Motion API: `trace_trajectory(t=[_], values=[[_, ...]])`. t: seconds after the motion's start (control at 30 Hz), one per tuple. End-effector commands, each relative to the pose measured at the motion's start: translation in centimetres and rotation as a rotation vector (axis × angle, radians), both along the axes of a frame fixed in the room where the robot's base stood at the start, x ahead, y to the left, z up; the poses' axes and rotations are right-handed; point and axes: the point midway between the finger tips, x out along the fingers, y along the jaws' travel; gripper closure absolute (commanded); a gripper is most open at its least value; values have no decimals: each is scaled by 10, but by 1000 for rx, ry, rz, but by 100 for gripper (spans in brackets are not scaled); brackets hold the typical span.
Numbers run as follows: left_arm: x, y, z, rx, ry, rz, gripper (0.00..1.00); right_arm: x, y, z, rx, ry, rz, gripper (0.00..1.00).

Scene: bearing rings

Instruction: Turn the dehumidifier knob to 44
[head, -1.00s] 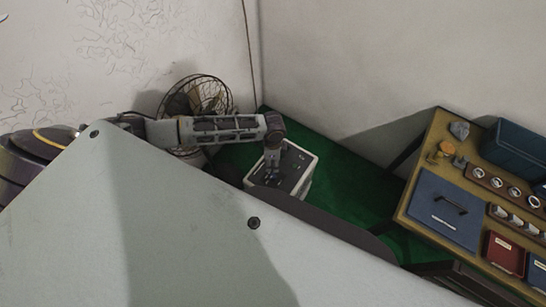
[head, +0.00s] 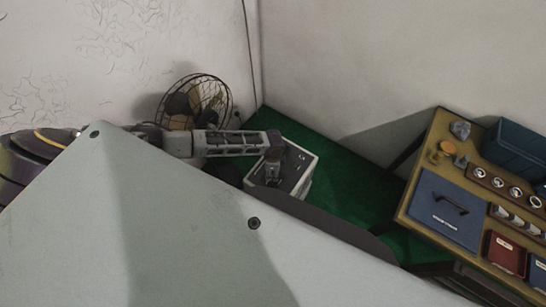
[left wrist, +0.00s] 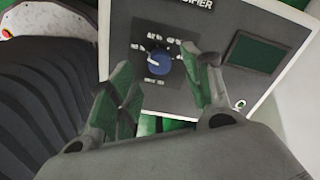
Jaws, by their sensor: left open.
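The dehumidifier (head: 300,162) is a pale box with a dark top panel, standing on the green floor. In the left wrist view its grey panel (left wrist: 200,80) fills the upper middle. The blue round knob (left wrist: 159,63) has a white pointer mark and a ring of white numbers too small to read surely. My left gripper (left wrist: 163,75) is open, with its two green-padded fingers on either side of the knob in the picture; I cannot tell whether they touch it. In the head view my left gripper (head: 272,180) is over the dehumidifier's near part. My right gripper is not in view.
A dark display (left wrist: 253,53) sits right of the knob on the panel. A wire fan (head: 195,100) stands behind my left arm. Green floor (head: 350,195) lies clear between.

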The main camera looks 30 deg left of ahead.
Motion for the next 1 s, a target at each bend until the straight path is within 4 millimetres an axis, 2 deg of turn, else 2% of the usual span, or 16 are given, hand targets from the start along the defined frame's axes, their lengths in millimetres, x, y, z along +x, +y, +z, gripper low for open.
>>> trace_trajectory(t=[0.2, 0.4, 0.83, 0.87, 1.0], values=[[0, -1, -23, 0, 1, 0, 50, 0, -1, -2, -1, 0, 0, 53], [0, 0, -37, 0, 0, 1, 50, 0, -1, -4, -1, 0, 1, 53], [0, 0, -41, -1, 0, -1, 50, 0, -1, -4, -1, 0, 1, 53], [0, 0, -41, -1, 0, -1, 52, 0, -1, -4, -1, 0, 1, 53], [0, 0, -41, -1, 0, -1, 70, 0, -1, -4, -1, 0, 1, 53]])
